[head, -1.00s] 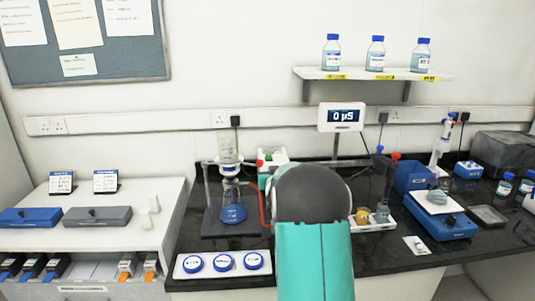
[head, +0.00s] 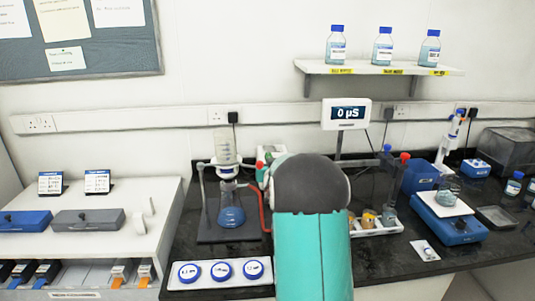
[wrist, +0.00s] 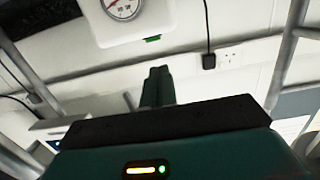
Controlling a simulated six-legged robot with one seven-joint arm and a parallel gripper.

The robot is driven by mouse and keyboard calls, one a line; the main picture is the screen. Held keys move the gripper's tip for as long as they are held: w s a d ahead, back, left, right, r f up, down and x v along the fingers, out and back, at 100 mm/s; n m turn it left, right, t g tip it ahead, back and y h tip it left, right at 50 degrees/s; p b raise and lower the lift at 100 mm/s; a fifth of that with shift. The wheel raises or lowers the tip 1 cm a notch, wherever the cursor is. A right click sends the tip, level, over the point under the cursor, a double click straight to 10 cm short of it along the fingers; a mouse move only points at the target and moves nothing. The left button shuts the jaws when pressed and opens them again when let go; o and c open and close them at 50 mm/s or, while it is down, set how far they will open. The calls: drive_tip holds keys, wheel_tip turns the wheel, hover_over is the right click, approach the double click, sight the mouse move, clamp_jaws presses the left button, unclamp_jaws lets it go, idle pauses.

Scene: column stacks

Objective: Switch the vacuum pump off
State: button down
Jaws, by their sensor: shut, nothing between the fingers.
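The vacuum pump shows in the wrist view as a white housing (wrist: 165,22) with a round dial gauge and a small green part at its lower edge. I cannot tell the switch's position. In the head view the pump (head: 270,151) stands at the back of the black bench, mostly hidden behind my arm. My gripper (wrist: 159,72) is shut and empty in the wrist view. Its fingers point toward the wall, below and slightly right of the gauge in the picture, with no contact visible. In the head view my arm hides the gripper.
A filter flask with blue liquid (head: 231,216) and a red hose stand left of my arm. A small rack (head: 375,229) is close on the right. A display (head: 346,114) stands behind.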

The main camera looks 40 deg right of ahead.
sight(268, 154)
drive_tip(key=x, duration=0.9)
drive_tip(key=shift+w+d, duration=0.2)
drive_tip(key=shift+d, duration=0.15)
drive_tip(key=shift+r, duration=0.1)
drive_tip(key=shift+w+d+f, duration=0.15)
drive_tip(key=shift+w+f, duration=0.1)
drive_tip(key=shift+f, duration=0.05)
drive_tip(key=shift+s, duration=0.1)
drive_tip(key=shift+r, duration=0.1)
